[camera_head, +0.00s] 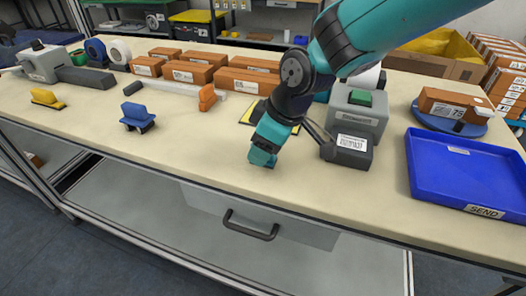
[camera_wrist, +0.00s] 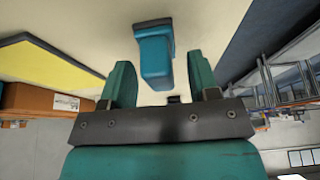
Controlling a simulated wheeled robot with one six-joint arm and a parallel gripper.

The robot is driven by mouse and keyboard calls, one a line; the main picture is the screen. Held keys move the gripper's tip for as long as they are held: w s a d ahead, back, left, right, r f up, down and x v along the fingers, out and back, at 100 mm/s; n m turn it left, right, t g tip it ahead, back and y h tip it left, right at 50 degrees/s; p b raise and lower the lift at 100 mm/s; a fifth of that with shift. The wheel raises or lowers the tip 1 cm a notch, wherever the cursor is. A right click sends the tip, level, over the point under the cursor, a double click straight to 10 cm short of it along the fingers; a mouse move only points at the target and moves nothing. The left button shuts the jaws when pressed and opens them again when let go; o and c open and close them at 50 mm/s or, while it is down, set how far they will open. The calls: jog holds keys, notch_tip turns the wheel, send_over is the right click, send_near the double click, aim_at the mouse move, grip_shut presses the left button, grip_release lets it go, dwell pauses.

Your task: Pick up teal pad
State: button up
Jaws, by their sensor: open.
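The teal pad (camera_wrist: 155,58) shows in the wrist view as a small teal block with a dark edge, on the pale worktop. It lies ahead of and between the two teal fingers of my gripper (camera_wrist: 162,82). The fingers are apart, with visible gaps on both sides of the pad. In the head view my gripper (camera_head: 264,152) points down low over the front part of the worktop. There the pad is largely hidden by the gripper and hard to tell from its teal fingers.
A grey device with a green button (camera_head: 360,98) and a dark labelled block (camera_head: 347,151) stand right of my gripper. A blue SEND tray (camera_head: 470,208) lies further right. Blue (camera_head: 138,117), orange (camera_head: 207,97) and yellow (camera_head: 47,98) pads are left. Brown boxes (camera_head: 190,72) line the back.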

jog(key=shift+c, duration=0.4)
jog(key=c, duration=0.9)
jog(key=shift+c, duration=0.2)
notch_tip(320, 180, up, 20)
jog(key=p, duration=0.1)
jog(key=shift+p, duration=0.3)
jog(key=o, duration=0.4)
grip_shut()
